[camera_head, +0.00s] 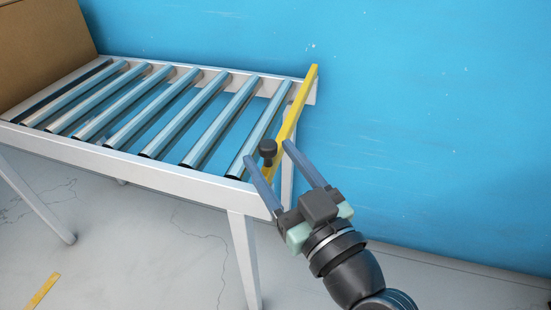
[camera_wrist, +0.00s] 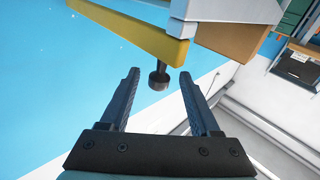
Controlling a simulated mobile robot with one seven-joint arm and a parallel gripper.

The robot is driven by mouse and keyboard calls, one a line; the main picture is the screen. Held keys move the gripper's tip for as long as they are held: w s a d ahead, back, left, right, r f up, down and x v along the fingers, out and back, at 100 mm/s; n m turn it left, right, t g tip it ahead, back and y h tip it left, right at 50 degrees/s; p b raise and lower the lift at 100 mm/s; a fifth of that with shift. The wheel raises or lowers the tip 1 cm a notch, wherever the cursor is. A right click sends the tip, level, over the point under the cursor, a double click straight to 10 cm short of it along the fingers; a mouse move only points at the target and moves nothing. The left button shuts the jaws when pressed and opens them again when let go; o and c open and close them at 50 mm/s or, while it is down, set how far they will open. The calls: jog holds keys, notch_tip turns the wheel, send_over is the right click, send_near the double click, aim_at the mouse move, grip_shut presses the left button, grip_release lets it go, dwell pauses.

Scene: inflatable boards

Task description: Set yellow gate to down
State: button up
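The yellow gate (camera_head: 294,118) is a long flat bar across the right end of the roller conveyor (camera_head: 165,182). It stands above the roller tops in the head view. A dark round knob (camera_head: 268,150) sticks out from the gate near its front end. In the wrist view, the yellow gate (camera_wrist: 135,32) runs across the top and the knob (camera_wrist: 159,78) hangs from it. My gripper (camera_head: 276,151) is open, with its fingers on either side of the knob. In the wrist view the knob lies between and just beyond the fingertips (camera_wrist: 159,74), with gaps on both sides.
A blue wall (camera_head: 430,120) stands behind the conveyor. A brown cardboard box (camera_head: 45,42) sits at the conveyor's far left end. A conveyor leg (camera_head: 243,255) stands close to my gripper on the left. The floor to the right is clear.

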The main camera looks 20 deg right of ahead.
jog(key=shift+r, duration=0.1)
jog(key=v, duration=1.3)
jog(key=w+a+r+t+h+p, duration=0.15)
jog(key=w+r, duration=0.25)
jog(key=r, duration=0.4)
jog(key=w+a+r+t+p, duration=0.1)
jog(key=w+a+r+p, duration=0.15)
jog(key=r, duration=0.45)
jog(key=w+a+r+t+p, duration=0.1)
jog(key=w+a+r, duration=0.2)
jog(key=w+r, duration=0.35)
jog(key=s+a+r+m+t+h+p, duration=0.1)
jog(key=s+a+r+t, duration=0.25)
jog(key=r, duration=0.55)
jog(key=s+a+r+m+t+h+p, duration=0.1)
jog(key=s+a+r+m+t, duration=0.2)
jog(key=r, duration=0.7)
notch_tip(320, 180, up, 37)
jog(key=n+g+p, duration=0.1)
jog(key=p, duration=3.6)
jog(key=shift+s+d+r, duration=0.2)
jog(key=shift+d, duration=0.2)
